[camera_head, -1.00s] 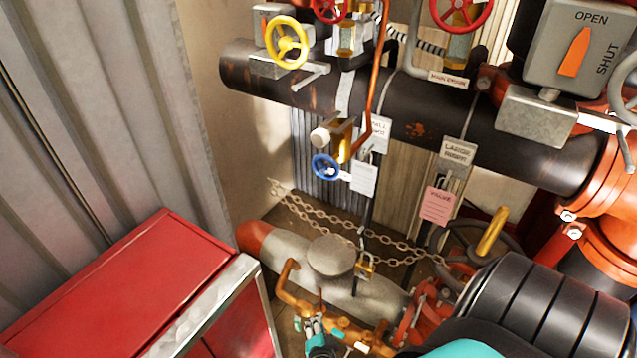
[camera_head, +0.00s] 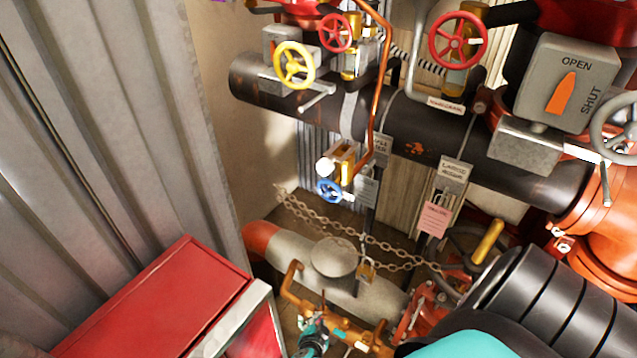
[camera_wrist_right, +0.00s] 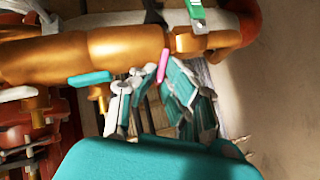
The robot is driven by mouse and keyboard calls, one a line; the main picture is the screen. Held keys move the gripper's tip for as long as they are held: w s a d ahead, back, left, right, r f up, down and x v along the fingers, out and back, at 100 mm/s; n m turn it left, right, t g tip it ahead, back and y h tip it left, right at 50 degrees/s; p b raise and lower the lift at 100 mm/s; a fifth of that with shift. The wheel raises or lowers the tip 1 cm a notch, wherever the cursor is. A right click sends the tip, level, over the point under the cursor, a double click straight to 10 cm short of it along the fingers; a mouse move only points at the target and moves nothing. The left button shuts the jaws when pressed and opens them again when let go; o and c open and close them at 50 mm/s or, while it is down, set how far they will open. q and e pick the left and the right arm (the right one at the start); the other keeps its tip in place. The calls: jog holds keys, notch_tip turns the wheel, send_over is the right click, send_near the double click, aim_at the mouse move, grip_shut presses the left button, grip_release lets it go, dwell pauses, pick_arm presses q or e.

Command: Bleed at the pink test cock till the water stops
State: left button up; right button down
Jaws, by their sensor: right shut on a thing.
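The pink test cock (camera_wrist_right: 163,65) shows as a small pink lever on the brass pipe body (camera_wrist_right: 115,52) in the right wrist view. My right gripper (camera_wrist_right: 158,80) has its teal and grey fingers on either side of this lever and is shut on it. In the head view my right gripper (camera_head: 314,332) is small, at the bottom beside the brass assembly (camera_head: 352,333); the pink lever cannot be made out there. A teal lever (camera_wrist_right: 90,79) and a green one (camera_wrist_right: 195,10) sit on the same brass body. I can make out no water stream. My left gripper is out of view.
A red cabinet (camera_head: 165,300) stands at the lower left. A chain with a padlock (camera_head: 366,271) hangs above the grey pipe (camera_head: 285,252). Handwheels and a large black pipe lie above.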

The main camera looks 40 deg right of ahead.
jog(key=c, duration=1.4)
grip_release()
jog(key=shift+c, duration=0.2)
